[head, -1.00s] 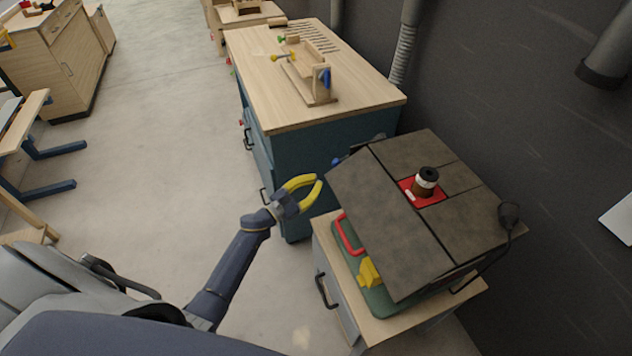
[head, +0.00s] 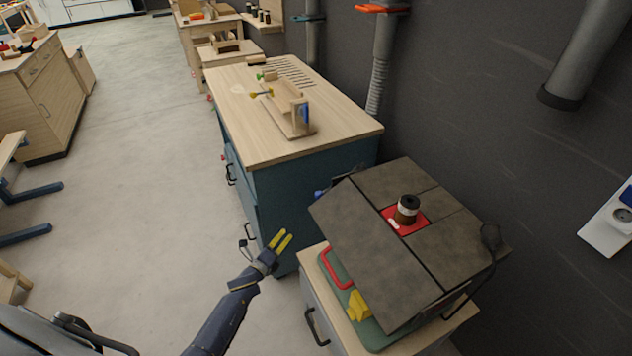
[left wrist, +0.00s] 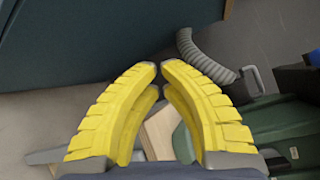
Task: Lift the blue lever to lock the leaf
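A small blue lever (head: 320,193) shows at the back left of the router table, beside the edge of its brown-grey leaf (head: 362,243). Most of the lever is hidden by the leaf. The leaf is the left panel of the top and looks slightly sloped. My left gripper (head: 288,234), with yellow fingers, is left of the table and apart from the lever. In the left wrist view its fingertips (left wrist: 160,67) almost meet, with nothing between them. A dark blue piece (left wrist: 315,57) shows at that view's right edge; I cannot tell whether it is the lever. My right gripper is not in view.
A teal workbench with a wooden top (head: 270,140) stands behind the gripper. The green base (head: 375,333) with a red handle (head: 333,270) and yellow block (head: 358,305) sits on a cabinet. A grey hose (left wrist: 205,62) lies ahead.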

